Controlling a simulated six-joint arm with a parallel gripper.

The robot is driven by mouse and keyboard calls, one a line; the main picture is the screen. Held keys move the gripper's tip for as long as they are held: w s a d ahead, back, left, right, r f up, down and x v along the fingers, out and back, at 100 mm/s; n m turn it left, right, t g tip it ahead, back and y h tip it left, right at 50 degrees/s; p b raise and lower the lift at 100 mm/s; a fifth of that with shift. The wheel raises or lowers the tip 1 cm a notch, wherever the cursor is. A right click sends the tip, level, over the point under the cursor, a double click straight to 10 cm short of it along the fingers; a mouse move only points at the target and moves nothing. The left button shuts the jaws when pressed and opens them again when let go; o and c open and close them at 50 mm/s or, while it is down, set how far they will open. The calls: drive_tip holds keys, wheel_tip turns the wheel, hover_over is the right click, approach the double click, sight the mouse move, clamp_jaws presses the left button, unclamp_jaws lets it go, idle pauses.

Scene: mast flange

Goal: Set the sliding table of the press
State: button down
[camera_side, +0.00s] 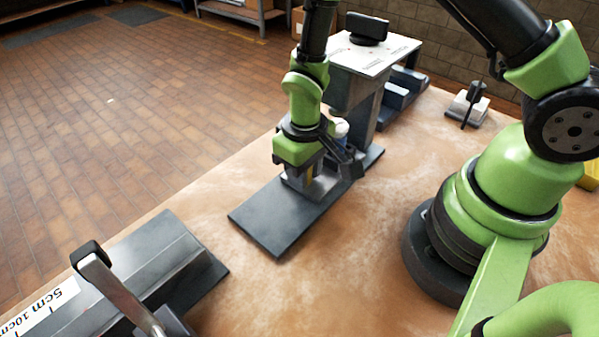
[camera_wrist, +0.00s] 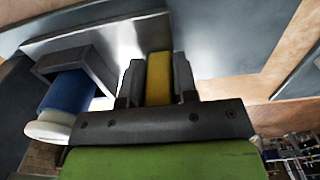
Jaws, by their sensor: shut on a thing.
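The press (camera_side: 352,93) stands on the table with a pale, printed top plate and a grey column. Its dark flat base (camera_side: 272,218) reaches toward the front left. A small grey metal block, apparently the sliding table (camera_side: 318,189), sits on this base below my gripper (camera_side: 310,172). In the wrist view my gripper (camera_wrist: 158,78) is shut on a yellow upright piece (camera_wrist: 158,72), which stands by a shiny metal surface (camera_wrist: 112,42). Beside it are a blue cylinder with a white end (camera_wrist: 70,92) and a grey bracket. My gripper hides part of the block in the side view.
A grey device with a centimetre scale (camera_side: 52,306) and a black-knobbed lever (camera_side: 90,254) stands at the lower left. The tabletop in front of my base is clear.

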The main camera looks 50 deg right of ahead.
drive_tip(key=c, duration=0.9)
unclamp_jaws()
drive_tip(key=shift+d, duration=0.2)
drive_tip(key=shift+r, duration=3.8)
drive_tip(key=shift+w, duration=0.1)
wheel_tip(320, 180, up, 11)
drive_tip(key=w+t+y, duration=0.1)
drive_tip(key=t, duration=0.3)
drive_tip(key=s+d+r+m+t, duration=0.1)
drive_tip(key=s+r, duration=0.2)
drive_tip(key=s, duration=0.1)
drive_tip(key=s+d+r+m+t, duration=0.1)
drive_tip(key=s+r, duration=0.2)
drive_tip(key=s, duration=0.2)
drive_tip(key=s+r+m+t+y, duration=0.1)
drive_tip(key=s+r+m, duration=0.1)
drive_tip(key=s, duration=0.3)
drive_tip(key=shift+d+r, duration=0.4)
drive_tip(key=shift+r, duration=0.35)
